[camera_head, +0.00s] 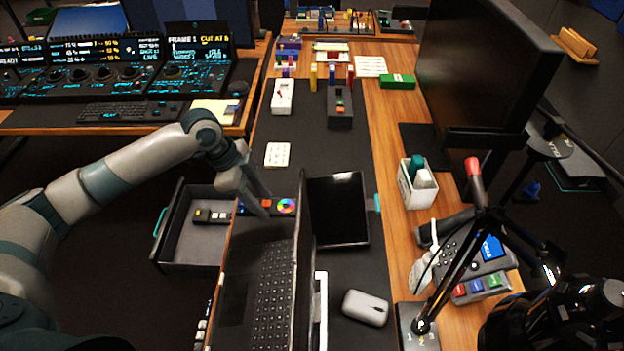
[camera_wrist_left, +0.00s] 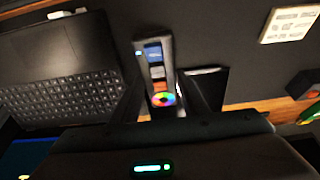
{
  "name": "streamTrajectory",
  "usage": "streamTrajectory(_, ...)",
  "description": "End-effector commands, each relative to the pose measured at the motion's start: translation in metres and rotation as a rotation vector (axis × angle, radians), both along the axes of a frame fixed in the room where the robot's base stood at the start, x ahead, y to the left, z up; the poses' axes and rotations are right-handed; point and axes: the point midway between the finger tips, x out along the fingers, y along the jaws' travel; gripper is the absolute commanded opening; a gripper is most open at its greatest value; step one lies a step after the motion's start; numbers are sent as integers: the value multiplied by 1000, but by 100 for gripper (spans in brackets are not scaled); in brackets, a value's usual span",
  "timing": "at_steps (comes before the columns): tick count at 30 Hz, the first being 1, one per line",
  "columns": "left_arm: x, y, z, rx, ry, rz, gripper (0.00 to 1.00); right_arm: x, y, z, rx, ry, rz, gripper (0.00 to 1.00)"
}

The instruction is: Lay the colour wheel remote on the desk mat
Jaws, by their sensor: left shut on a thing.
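The colour wheel remote (camera_head: 287,206) is a slim dark bar with a bright colour disc at one end and blue and orange buttons. It also shows in the left wrist view (camera_wrist_left: 156,72), between the two fingers. My left gripper (camera_head: 259,206) is shut on the remote at the left edge of the desk, and its fingers hide part of it. The gripper also shows in the left wrist view (camera_wrist_left: 172,90). The dark desk mat (camera_head: 299,150) runs along the desk beneath. I cannot tell whether the remote touches the mat. My right gripper is not in view.
A laptop (camera_head: 270,290) and a black tablet (camera_head: 338,210) lie close to the remote. An open drawer (camera_head: 190,250) at the left holds a dark-and-yellow device (camera_head: 212,216). A white card (camera_head: 277,154) lies farther back. A mouse (camera_head: 365,307) is nearer. Clear mat lies behind the tablet.

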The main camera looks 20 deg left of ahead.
Motion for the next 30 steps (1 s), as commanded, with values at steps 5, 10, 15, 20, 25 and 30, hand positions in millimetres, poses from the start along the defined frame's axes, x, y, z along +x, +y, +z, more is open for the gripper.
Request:
streamTrajectory(5,0,0,-1,0,0,0,16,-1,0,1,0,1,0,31)
streamTrajectory(10,0,0,-14,-1,2,0,16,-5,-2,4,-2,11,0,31)
streamTrajectory(15,-1,0,-40,0,3,1,16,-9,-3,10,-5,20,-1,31)
streamTrajectory(20,0,0,-59,0,1,1,16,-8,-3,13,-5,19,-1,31)
streamTrajectory(25,0,0,-62,0,-1,0,16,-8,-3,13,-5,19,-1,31)
streamTrajectory(30,0,0,-62,0,-1,0,16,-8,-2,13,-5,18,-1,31)
